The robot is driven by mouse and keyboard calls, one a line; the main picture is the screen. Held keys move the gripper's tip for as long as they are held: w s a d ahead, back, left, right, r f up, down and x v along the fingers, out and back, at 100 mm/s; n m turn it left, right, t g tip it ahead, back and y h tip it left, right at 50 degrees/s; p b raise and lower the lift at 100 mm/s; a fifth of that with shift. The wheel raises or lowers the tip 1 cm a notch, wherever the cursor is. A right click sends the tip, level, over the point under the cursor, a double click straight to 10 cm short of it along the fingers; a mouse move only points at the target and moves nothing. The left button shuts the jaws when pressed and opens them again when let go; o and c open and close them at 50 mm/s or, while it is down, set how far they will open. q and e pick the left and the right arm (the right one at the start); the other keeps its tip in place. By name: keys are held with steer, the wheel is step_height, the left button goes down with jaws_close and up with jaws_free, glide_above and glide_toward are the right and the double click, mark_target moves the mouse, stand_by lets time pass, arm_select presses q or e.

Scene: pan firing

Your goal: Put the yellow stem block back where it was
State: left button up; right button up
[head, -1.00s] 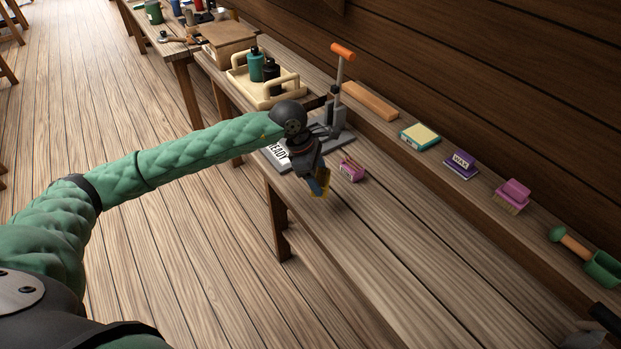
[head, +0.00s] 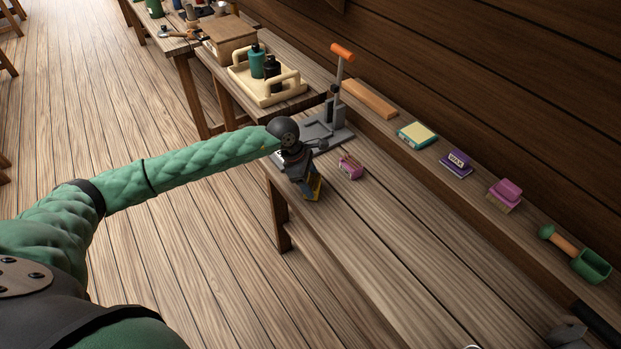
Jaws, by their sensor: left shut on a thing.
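My left gripper (head: 311,190) is shut on the yellow stem block (head: 315,186), of which only a small part shows at the fingertips. The gripper points down at the front edge of the workbench (head: 390,245). I cannot tell whether the block touches the bench top. A pink block (head: 350,168) with a dark marking lies on the bench just right of the gripper. A grey press (head: 325,132) with an orange handle stands behind the gripper. The forearm and gripper hide part of its base.
A cream tray (head: 282,97) with bottles stands farther back. The bench front is clear.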

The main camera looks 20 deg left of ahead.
arm_select(q)
steer(key=shift+f, duration=0.1)
arm_select(e)
steer(key=shift+w+a, duration=0.1)
steer(key=shift+w, duration=0.05)
arm_select(q)
steer(key=o, duration=1)
steer(key=shift+o, duration=0.4)
arm_select(e)
steer(key=shift+r, duration=0.2)
